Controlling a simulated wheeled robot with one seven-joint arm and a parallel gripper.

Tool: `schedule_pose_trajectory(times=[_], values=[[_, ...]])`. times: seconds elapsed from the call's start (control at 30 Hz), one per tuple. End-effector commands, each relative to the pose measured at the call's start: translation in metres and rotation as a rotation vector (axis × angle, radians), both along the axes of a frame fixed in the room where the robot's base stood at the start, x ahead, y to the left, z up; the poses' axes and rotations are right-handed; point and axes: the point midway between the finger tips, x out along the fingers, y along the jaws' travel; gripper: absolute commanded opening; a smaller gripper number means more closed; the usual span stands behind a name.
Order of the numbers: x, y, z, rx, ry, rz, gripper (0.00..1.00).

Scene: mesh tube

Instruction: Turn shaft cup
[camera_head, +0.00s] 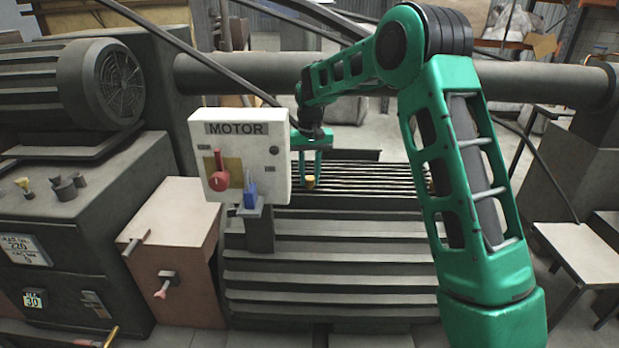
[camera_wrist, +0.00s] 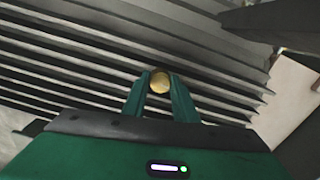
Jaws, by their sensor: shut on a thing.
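The shaft cup looks to be the small round yellow-gold piece (camera_wrist: 160,82) between the fingertips in the wrist view. It also shows in the head view (camera_head: 310,181), low beside the right edge of the MOTOR box. My gripper (camera_wrist: 160,88) is shut on it, one green finger on each side. In the head view my gripper (camera_head: 311,178) points down in front of the dark ribbed housing. The shaft under or behind the cup is hidden, and I cannot tell whether the cup is seated on anything.
A white MOTOR box (camera_head: 240,155) with a red knob (camera_head: 219,182) and a blue switch (camera_head: 250,195) stands just left of my gripper. The ribbed metal housing (camera_head: 330,255) lies below. A thick horizontal pipe (camera_head: 250,75) runs behind. A large motor (camera_head: 100,85) is at left.

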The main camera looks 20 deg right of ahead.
Motion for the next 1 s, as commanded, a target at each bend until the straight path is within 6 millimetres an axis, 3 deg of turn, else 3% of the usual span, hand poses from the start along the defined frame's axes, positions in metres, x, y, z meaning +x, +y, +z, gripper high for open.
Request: schedule_pose_trajectory(times=[0.07, 0.1, 0.17, 0.2, 0.57, 1.0], values=[[0.000, 0.000, 0.001, 0.000, -0.001, 0.000, 0.03], [0.000, 0.000, 0.001, 0.000, -0.001, 0.000, 0.28], [0.000, 0.000, 0.001, 0.000, -0.001, 0.001, 0.42], [0.000, 0.000, 0.000, 0.000, -0.001, 0.001, 0.44], [0.001, 0.000, 0.005, 0.000, -0.002, 0.002, 0.44], [0.001, 0.000, 0.079, 0.000, -0.003, 0.001, 0.44]])
